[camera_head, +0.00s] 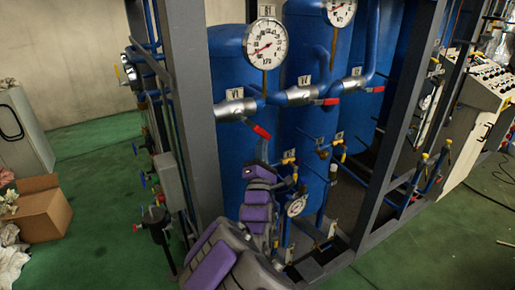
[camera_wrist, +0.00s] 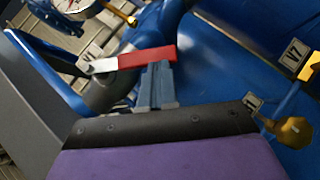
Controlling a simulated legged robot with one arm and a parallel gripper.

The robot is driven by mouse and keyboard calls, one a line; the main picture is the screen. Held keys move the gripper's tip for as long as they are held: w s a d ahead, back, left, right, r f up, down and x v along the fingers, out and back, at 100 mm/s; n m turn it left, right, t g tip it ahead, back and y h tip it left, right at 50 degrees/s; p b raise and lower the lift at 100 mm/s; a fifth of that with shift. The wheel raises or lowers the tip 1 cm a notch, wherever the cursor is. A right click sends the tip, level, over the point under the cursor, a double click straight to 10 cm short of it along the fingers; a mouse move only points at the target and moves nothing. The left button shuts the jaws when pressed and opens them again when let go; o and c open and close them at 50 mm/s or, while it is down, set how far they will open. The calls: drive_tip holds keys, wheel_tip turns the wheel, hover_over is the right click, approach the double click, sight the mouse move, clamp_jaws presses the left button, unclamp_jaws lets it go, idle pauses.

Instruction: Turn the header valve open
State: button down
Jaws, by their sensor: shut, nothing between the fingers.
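My gripper (camera_head: 262,150) is just below the handle. In the wrist view its fingers (camera_wrist: 157,75) are shut and empty, with their tips against or just under the red handle; I cannot tell if they touch.
A second valve (camera_head: 302,95) with a red handle (camera_head: 328,101) sits to the right. A gauge (camera_head: 265,43) stands above. Grey frame posts (camera_head: 190,110) flank the blue tanks (camera_head: 228,160). Smaller yellow-handled valves (camera_head: 289,160) sit lower right. A cardboard box (camera_head: 42,207) lies on the green floor at left.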

sight(270, 138)
drive_tip(key=n+y, duration=0.1)
drive_tip(key=w+d+r+n+y+p, duration=0.1)
drive_tip(key=shift+r+n+t, duration=0.1)
drive_tip(key=shift+n+t, duration=0.3)
drive_tip(key=shift+w+d+r, duration=0.35)
drive_tip(key=shift+d+r, duration=0.25)
drive_tip(key=shift+d, duration=0.05)
drive_tip(key=shift+w+d+r+n+y, duration=0.3)
drive_tip(key=shift+r+n+y, duration=0.15)
drive_tip(key=shift+n+y, duration=0.2)
drive_tip(key=shift+w+d+r+n+y, duration=0.25)
drive_tip(key=shift+r+n+y, duration=0.25)
drive_tip(key=shift+n, duration=0.25)
